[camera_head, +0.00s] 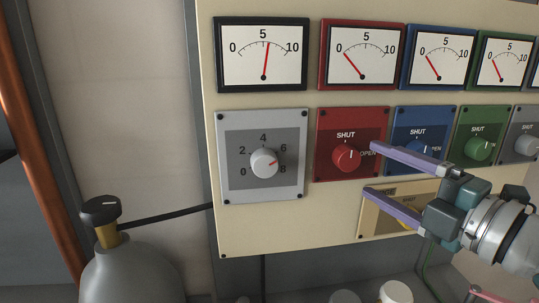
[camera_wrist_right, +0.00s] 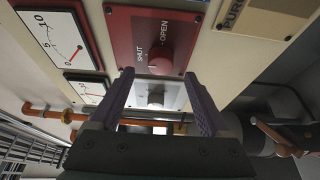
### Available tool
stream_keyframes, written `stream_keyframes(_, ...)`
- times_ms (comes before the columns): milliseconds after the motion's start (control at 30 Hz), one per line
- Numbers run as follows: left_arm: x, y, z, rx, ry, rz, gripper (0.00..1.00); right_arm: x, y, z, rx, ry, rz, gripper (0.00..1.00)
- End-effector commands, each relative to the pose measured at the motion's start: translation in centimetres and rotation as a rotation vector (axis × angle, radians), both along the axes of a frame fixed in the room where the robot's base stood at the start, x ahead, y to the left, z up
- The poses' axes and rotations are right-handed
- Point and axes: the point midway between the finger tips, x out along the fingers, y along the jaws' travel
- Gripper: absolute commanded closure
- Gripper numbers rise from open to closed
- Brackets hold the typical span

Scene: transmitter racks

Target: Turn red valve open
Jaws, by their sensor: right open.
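The red valve knob (camera_head: 346,157) sits on a red plate (camera_head: 324,124) marked SHUT above and OPEN to the right. Its white mark points up, near SHUT. My right gripper (camera_head: 370,170) comes in from the right with its two purple fingers spread apart and empty. The fingertips are just right of the red knob and do not visibly hold it. In the right wrist view the red knob (camera_wrist_right: 160,52) shows beyond the open fingers (camera_wrist_right: 158,76), roughly centred between them. My left gripper is not in view.
The red-framed gauge (camera_head: 362,54) above has its needle near 0. A blue knob (camera_head: 421,143) and a green knob (camera_head: 478,149) stand to the right, close to my gripper. A grey dial (camera_head: 264,163) is left. A yellowish plate (camera_head: 372,218) lies below, partly hidden by my gripper.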

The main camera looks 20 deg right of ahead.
Motion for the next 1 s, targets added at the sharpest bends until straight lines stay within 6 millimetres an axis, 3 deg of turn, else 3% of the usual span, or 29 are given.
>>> stream_keyframes(100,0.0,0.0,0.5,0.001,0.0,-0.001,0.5,2.0,0.3,0.2,0.002,-0.002,-0.001,0.2)
stream_keyframes(300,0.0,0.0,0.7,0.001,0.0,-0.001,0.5,4.0,0.6,0.0,0.002,0.0,0.0,0.2)
stream_keyframes(700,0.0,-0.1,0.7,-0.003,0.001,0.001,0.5,4.5,0.8,-0.1,0.002,0.002,0.0,0.2)
stream_keyframes(1000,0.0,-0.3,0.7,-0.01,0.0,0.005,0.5,4.5,0.8,-0.1,0.003,0.001,0.0,0.54)
